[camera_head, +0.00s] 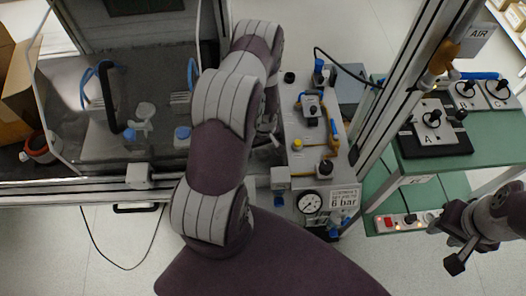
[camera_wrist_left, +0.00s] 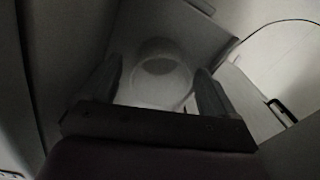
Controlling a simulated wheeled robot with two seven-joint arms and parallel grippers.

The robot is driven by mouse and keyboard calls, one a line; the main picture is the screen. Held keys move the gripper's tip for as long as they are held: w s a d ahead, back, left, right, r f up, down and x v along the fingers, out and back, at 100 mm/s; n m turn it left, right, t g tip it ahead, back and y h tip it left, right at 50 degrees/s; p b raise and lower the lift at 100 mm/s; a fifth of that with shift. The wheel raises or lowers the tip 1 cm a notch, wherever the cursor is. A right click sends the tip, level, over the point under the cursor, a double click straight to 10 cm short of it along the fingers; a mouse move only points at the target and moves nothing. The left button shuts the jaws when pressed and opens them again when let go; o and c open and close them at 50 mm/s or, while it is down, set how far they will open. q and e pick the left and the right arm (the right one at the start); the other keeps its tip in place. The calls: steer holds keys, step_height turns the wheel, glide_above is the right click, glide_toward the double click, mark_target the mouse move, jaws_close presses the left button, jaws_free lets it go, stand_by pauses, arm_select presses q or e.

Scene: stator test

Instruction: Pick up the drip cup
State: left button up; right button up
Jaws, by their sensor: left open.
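In the left wrist view, a pale, round cup-like thing (camera_wrist_left: 162,88), which looks like the drip cup, lies between the fingers of my left gripper (camera_wrist_left: 157,92). The picture is dark, and I cannot tell whether the fingers touch it. My left gripper is open. In the head view my left arm covers most of that gripper, and I cannot make out the cup beneath it. My right gripper (camera_head: 447,246) is at the lower right, with its fingers apart and empty.
A metal panel (camera_head: 297,160) with valves and a pressure gauge (camera_head: 310,203) stands right of my left arm. A clear-walled enclosure with a metal frame (camera_head: 60,190) is at left. A green shelf (camera_head: 490,140) with black knobs and a power strip (camera_head: 405,221) are at right.

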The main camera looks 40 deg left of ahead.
arm_select(q)
steer(key=shift+f, duration=0.3)
steer(key=c, duration=1)
steer(key=shift+c, duration=0.2)
step_height(320, 180, up, 10)
steer(key=shift+p, duration=0.35)
